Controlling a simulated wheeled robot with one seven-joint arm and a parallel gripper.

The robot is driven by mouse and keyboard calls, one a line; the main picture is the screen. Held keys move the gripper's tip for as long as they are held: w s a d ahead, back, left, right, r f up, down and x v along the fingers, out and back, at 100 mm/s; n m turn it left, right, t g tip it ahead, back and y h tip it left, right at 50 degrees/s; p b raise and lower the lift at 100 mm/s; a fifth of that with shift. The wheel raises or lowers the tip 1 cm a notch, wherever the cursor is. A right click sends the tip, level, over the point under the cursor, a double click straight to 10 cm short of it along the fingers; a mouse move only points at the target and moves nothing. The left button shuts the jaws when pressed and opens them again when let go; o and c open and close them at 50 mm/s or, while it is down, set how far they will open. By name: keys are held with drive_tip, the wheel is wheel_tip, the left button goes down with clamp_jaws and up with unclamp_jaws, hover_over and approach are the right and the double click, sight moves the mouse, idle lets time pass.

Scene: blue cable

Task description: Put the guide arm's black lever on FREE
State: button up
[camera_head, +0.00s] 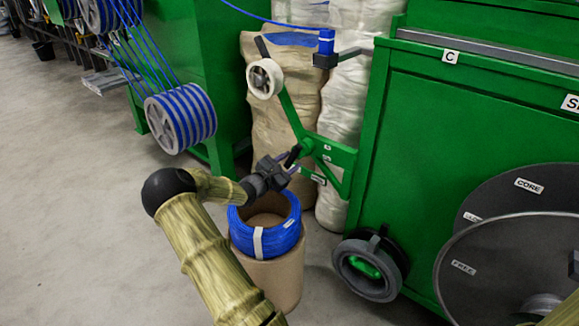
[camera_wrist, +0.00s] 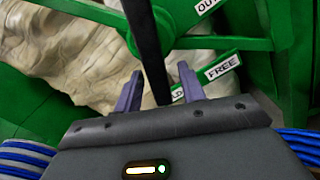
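The green guide arm (camera_head: 290,110) carries a white wheel at its upper end and pivots on a green bracket (camera_head: 335,155) on the machine's side. Its black lever (camera_head: 293,156) is near the pivot; in the wrist view the lever (camera_wrist: 147,45) runs down between my fingers. My gripper (camera_head: 275,170) is at the lever. In the wrist view my gripper (camera_wrist: 159,86) is open, one purple finger on each side of the lever with gaps showing. The lever's lower end is beside a partly hidden label (camera_wrist: 177,92) ending in "LD". The FREE label (camera_wrist: 223,67) is to its right.
A blue cable coil (camera_head: 265,235) sits on a brown drum (camera_head: 275,275) below my gripper. Wrapped sacks (camera_head: 340,110) stand behind the bracket. The green cabinet (camera_head: 450,150) is to the right, with a grey ring-shaped part (camera_head: 365,270) low at its corner.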

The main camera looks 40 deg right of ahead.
drive_tip(key=shift+d, duration=0.1)
clamp_jaws()
